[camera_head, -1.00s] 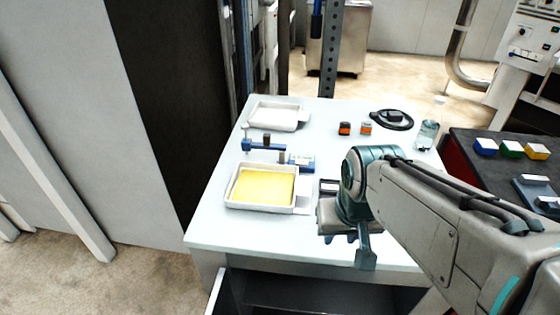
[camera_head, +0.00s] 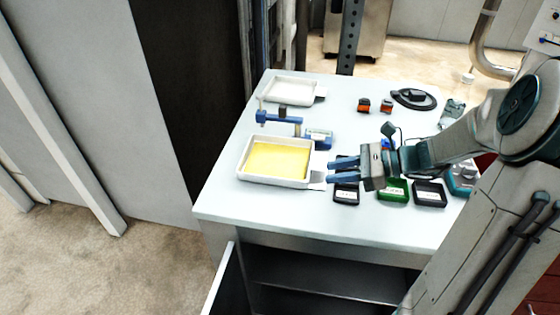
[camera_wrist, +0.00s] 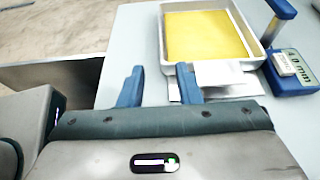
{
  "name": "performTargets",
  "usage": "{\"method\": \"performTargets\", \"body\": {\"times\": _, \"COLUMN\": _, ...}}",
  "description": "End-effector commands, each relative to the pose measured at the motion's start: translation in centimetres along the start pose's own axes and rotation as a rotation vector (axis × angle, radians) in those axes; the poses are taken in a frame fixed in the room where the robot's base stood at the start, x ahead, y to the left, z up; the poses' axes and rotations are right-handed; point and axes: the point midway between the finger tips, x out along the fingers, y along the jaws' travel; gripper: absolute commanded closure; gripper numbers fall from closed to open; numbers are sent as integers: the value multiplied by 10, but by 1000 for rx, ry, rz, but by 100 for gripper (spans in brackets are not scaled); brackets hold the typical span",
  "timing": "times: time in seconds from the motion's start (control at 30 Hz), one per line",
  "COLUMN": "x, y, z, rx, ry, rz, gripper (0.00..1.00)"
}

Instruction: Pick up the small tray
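A shallow white tray (camera_head: 242,172) with a yellow sheet in it lies on the near left of the table, with a flat metal tab (camera_head: 317,181) at its right side. An empty, smaller-looking white tray (camera_head: 292,90) lies at the back left, also with a tab. My gripper (camera_head: 331,172) has blue fingers pointing left at the yellow tray's tab side. In the wrist view my gripper (camera_wrist: 160,78) is open and empty. The tray (camera_wrist: 255,62) and its tab (camera_wrist: 212,78) lie ahead and right there; one finger is next to the tab, contact unclear.
A blue gauge (camera_head: 318,139) reading "4.0 mm" in the wrist view and a blue stand (camera_head: 280,118) are just behind the yellow tray. Dark and green boxes (camera_head: 393,190) lie under and beside my gripper. Two orange-black blocks and a black disc (camera_head: 413,99) are farther back. The front-left tabletop is clear.

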Motion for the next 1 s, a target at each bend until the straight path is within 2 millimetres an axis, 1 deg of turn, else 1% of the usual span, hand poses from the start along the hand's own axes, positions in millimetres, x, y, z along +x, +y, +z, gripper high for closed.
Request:
{"method": "performTargets", "body": {"times": 0.07, "x": 9, "y": -2, "z": 0, "rx": 9, "ry": -10, "rz": -3, "gripper": 69}}
{"method": "performTargets", "body": {"times": 0.3, "x": 56, "y": 0, "z": 0, "rx": 7, "ry": -9, "rz": 1, "gripper": 69}}
{"method": "performTargets", "body": {"times": 0.4, "x": 72, "y": -1, "z": 0, "rx": 6, "ry": -8, "rz": -1, "gripper": 69}}
{"method": "performTargets", "body": {"times": 0.67, "x": 92, "y": -1, "z": 1, "rx": 6, "ry": -7, "rz": -1, "gripper": 69}}
{"method": "performTargets", "body": {"times": 0.9, "x": 127, "y": -2, "z": 3, "rx": 6, "ry": -6, "rz": -1, "gripper": 69}}
{"method": "performTargets", "body": {"times": 1.0, "x": 134, "y": -2, "z": 3, "rx": 5, "ry": -5, "rz": -2, "gripper": 69}}
